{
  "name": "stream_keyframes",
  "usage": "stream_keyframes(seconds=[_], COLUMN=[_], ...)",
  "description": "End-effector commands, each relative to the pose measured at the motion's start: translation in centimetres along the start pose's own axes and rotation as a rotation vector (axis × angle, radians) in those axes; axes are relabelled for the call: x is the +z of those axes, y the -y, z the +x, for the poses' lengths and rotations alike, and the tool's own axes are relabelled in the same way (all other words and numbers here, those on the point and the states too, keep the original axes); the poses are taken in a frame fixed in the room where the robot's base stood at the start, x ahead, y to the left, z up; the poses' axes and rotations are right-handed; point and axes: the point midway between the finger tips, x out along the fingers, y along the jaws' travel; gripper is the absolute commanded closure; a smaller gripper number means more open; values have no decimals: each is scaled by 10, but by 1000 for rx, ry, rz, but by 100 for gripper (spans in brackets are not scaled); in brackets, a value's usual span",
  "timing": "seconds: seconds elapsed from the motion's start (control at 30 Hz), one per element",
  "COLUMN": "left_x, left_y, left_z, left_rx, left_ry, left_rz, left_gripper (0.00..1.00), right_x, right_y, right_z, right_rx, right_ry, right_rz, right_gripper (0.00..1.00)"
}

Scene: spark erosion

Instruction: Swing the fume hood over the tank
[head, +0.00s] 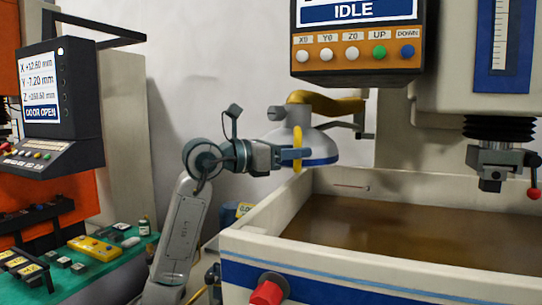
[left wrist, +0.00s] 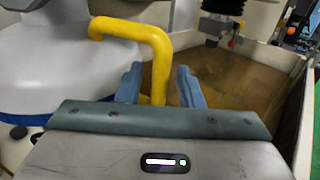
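The fume hood (head: 318,150) is a pale grey dome with a blue rim, hanging from a yellow arm (head: 325,103) beside the back left corner of the tank (head: 290,203). The tank holds brown liquid. The hood's yellow handle (head: 297,148) faces my left gripper (head: 283,157). In the left wrist view the hood (left wrist: 45,60) fills the left side, and the bent handle (left wrist: 157,45) drops between the fingers of my left gripper (left wrist: 159,85). The fingers are apart, with small gaps showing on both sides of the handle. My right gripper is not in view.
A control panel (head: 357,55) reading IDLE hangs above the tank. The machine head (head: 493,165) stands over the tank's right side. A red knob (head: 268,290) sticks out at the tank's front. A green bench (head: 95,262) with small parts is at left.

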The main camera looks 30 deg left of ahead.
Motion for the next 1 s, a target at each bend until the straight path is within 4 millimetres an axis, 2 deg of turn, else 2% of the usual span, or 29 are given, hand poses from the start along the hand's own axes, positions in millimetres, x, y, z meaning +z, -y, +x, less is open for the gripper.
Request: stream_keyframes(seconds=[0.2, 0.5, 0.7, 1.0], left_x=[-5, -3, -1, 0], left_y=[-1, -1, 0, 1], left_z=[-37, -80, -93, -95], left_rx=[5, 3, 1, -1], left_ry=[0, 0, 0, 1], left_rz=[5, 2, 1, 0], left_gripper=[66, 66, 66, 66], right_x=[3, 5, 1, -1], right_y=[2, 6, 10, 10], right_z=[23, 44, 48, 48], right_rx=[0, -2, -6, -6], right_ry=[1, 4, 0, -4], right_rz=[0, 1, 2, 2], right_gripper=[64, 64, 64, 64])
